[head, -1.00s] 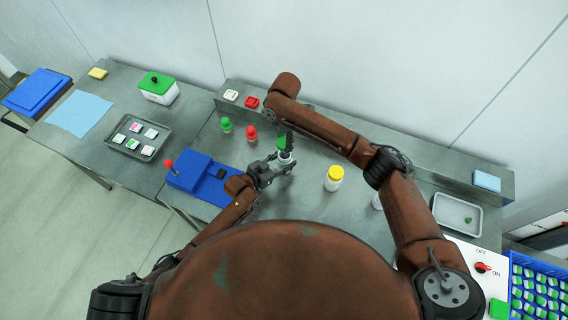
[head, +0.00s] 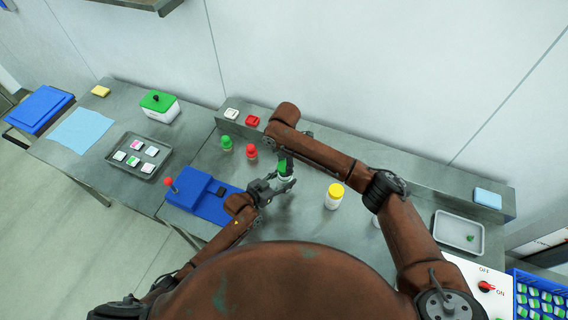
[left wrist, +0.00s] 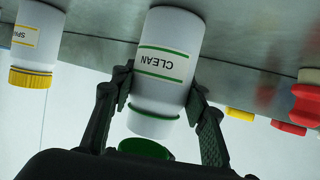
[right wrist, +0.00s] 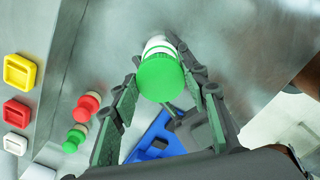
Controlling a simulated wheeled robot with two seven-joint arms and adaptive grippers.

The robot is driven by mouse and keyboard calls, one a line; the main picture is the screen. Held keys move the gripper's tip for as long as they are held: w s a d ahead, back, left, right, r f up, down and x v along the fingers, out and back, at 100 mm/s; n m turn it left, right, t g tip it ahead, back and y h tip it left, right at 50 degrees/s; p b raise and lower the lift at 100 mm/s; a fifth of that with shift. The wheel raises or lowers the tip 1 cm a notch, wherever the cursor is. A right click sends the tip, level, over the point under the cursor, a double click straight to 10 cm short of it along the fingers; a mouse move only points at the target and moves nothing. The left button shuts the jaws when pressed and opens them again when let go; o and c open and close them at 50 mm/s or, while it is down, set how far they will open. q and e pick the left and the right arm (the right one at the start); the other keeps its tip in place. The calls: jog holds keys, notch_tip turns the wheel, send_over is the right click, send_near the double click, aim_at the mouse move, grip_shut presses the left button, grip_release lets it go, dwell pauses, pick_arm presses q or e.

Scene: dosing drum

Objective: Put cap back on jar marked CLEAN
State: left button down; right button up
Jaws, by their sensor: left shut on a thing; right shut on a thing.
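The white jar marked CLEAN (left wrist: 168,65) has two green bands and shows upside down in the left wrist view. My left gripper (left wrist: 163,95) is shut on its sides; in the head view it shows at the jar (head: 268,190). The green cap (right wrist: 160,77) is between the fingers of my right gripper (right wrist: 158,92), which is shut on it. The cap is over the jar's mouth, and its green edge also shows in the left wrist view (left wrist: 145,148). I cannot tell whether cap and neck touch.
A yellow-capped jar (head: 334,197) stands to the right. Green (head: 226,144) and red (head: 251,151) knobbed things stand to the left, beyond a blue fixture (head: 205,195). A raised ledge (head: 350,160) runs along the back. A tray (head: 458,232) lies at the right.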

aim_at(285, 180)
jog(key=shift+f, duration=0.5)
jog(key=shift+f, duration=0.15)
jog(key=shift+f, duration=0.75)
jog(key=shift+f, duration=0.6)
